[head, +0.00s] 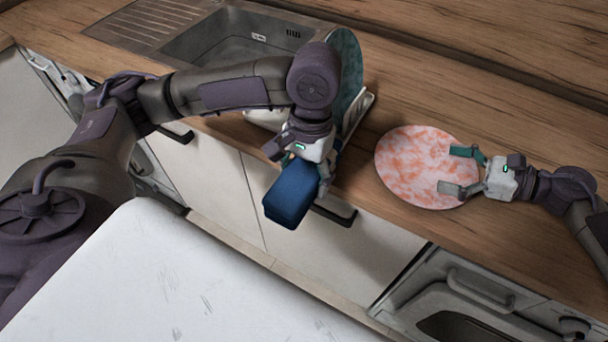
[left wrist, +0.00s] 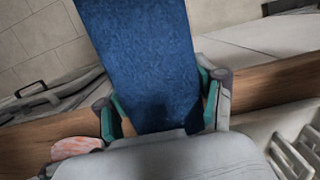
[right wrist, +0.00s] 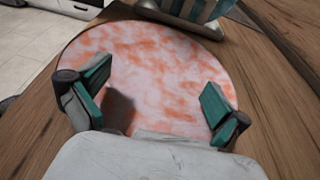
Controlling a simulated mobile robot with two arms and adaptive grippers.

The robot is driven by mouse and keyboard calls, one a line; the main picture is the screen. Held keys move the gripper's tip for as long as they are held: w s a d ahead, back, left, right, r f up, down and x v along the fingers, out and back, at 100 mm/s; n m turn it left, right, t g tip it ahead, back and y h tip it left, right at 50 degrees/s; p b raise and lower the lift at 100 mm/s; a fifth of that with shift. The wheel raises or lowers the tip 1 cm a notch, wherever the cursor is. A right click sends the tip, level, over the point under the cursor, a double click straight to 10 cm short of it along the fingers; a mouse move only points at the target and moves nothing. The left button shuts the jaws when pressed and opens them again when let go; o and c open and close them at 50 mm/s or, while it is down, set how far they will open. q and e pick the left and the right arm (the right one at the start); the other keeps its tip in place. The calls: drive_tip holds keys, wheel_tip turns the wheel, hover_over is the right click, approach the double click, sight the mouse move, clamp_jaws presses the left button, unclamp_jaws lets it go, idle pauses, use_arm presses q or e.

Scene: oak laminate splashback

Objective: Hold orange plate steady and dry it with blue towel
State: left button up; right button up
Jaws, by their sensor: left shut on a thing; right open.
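The orange plate (head: 415,160), mottled orange and white, lies flat on the wooden counter in the head view. It also fills much of the right wrist view (right wrist: 160,65). My right gripper (head: 456,170) is open over the plate's right part, its fingers apart and nothing between them. The blue towel (head: 290,193) is a folded block. My left gripper (head: 308,165) is shut on it and holds it out in front of the counter's front edge, left of the plate. The towel also shows between the fingers in the left wrist view (left wrist: 145,65).
A white dish rack (head: 357,113) holding a teal plate (head: 347,65) stands behind my left gripper. A metal sink (head: 235,45) is at the back left. The wooden counter (head: 450,80) behind the orange plate is clear.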

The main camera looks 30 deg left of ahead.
sight(431, 170)
use_arm(q)
wheel_tip(431, 170, down, 2)
drive_tip(key=shift+w+b, duration=0.1)
drive_tip(key=shift+b, duration=0.4)
use_arm(e)
drive_tip(key=x, duration=0.2)
drive_tip(key=shift+w+a+f, duration=0.1)
drive_tip(key=shift+a+f, duration=0.15)
drive_tip(key=shift+f, duration=0.1)
drive_tip(key=shift+a, duration=0.2)
drive_tip(key=shift+c, duration=0.2)
clamp_jaws()
